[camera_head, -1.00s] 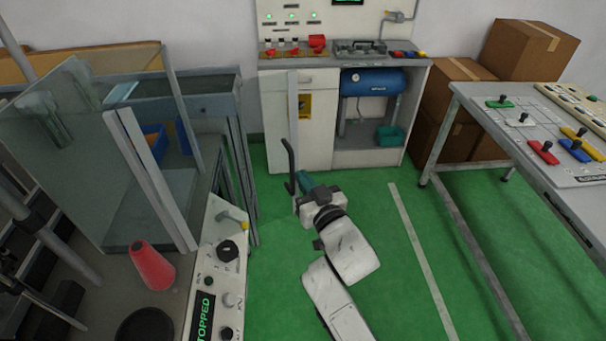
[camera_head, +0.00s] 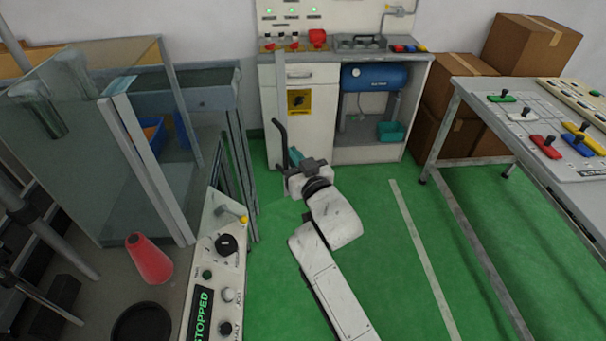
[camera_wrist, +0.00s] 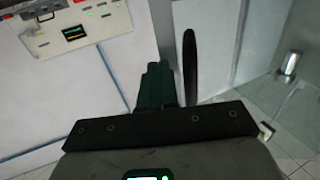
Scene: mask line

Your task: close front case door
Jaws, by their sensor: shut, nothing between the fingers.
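The front case door shows nearly edge-on in the head view as a tall pale frame edge (camera_head: 281,95), standing open away from the glass case (camera_head: 140,150) at left. A black curved bar handle (camera_head: 280,143) is on it. In the wrist view the handle (camera_wrist: 190,65) is upright before a pale frame strip (camera_wrist: 206,45). My gripper (camera_head: 294,156) has teal fingers, shut and empty, just right of the handle in the head view. In the wrist view the fingers (camera_wrist: 157,84) are close beside the handle; I cannot tell whether they touch.
A control panel (camera_head: 222,260) reading STOPPED and a red cone (camera_head: 148,259) are at lower left. A white cabinet (camera_head: 312,115) with a blue tank (camera_head: 375,77) stands behind. A table (camera_head: 475,95) is at right. Green floor (camera_head: 375,230) between is clear.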

